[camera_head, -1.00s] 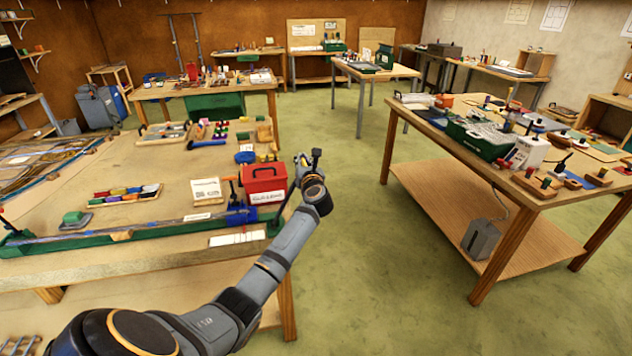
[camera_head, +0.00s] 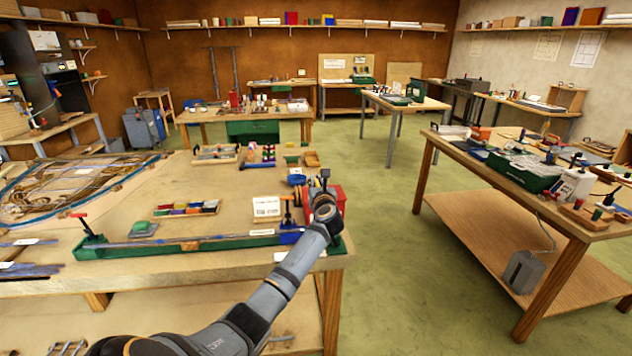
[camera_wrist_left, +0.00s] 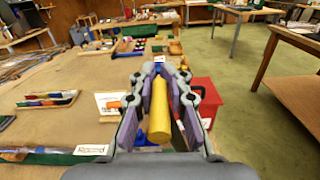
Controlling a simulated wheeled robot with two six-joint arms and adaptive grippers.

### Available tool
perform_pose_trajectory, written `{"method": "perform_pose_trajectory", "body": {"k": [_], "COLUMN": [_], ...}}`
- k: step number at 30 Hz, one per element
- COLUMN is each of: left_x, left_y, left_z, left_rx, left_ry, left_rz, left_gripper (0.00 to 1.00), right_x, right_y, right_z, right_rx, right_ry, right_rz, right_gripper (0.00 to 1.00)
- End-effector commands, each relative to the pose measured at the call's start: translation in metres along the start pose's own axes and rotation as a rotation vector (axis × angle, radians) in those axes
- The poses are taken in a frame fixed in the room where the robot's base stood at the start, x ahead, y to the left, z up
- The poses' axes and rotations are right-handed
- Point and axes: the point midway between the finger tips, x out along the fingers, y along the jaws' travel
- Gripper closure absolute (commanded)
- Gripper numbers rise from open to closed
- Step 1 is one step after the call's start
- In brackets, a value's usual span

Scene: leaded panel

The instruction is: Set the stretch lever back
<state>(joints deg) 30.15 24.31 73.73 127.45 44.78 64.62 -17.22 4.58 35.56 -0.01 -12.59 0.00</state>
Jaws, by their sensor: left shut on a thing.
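A long green stretching rail (camera_head: 200,243) lies along the front of the near bench. Whether this cylinder is the stretch lever's grip I cannot tell. In the head view, my left wrist hides the fingers and part of the rail's right end. My right gripper is out of view.
A red box (camera_head: 338,196) stands behind my left wrist, with a white card (camera_head: 266,208) to its left. A tray of coloured pieces (camera_head: 187,208) lies mid-bench. Green floor (camera_head: 390,240) is free between this bench and the right-hand table (camera_head: 575,225).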

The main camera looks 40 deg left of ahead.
Motion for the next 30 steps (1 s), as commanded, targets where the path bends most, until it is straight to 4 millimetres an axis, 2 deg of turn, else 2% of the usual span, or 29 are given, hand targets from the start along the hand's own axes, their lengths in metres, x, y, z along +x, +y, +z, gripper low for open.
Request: {"method": "perform_pose_trajectory", "body": {"k": [1, 17, 18, 23, 30], "left_x": [-0.0004, -0.0004, -0.0004, -0.0003, -0.0002], "left_y": [-0.0003, 0.0006, 0.0007, 0.0004, -0.0001], "left_z": [-0.0048, -0.0097, -0.0101, -0.0085, -0.0051], "left_rx": [0.005, 0.009, 0.009, 0.007, 0.004], "left_ry": [0.005, 0.01, 0.011, 0.008, 0.004], "left_rz": [0.0, 0.003, 0.003, 0.002, 0.001], "left_gripper": [1.0, 1.0, 0.84, 0.63, 0.63], "right_x": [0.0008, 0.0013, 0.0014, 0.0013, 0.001], "right_y": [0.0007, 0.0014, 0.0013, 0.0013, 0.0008], "right_z": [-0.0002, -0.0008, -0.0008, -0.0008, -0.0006], "right_rx": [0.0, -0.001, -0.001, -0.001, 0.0], "right_ry": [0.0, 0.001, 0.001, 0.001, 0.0], "right_rz": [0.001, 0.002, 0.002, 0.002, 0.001], "right_gripper": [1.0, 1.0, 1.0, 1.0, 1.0]}}
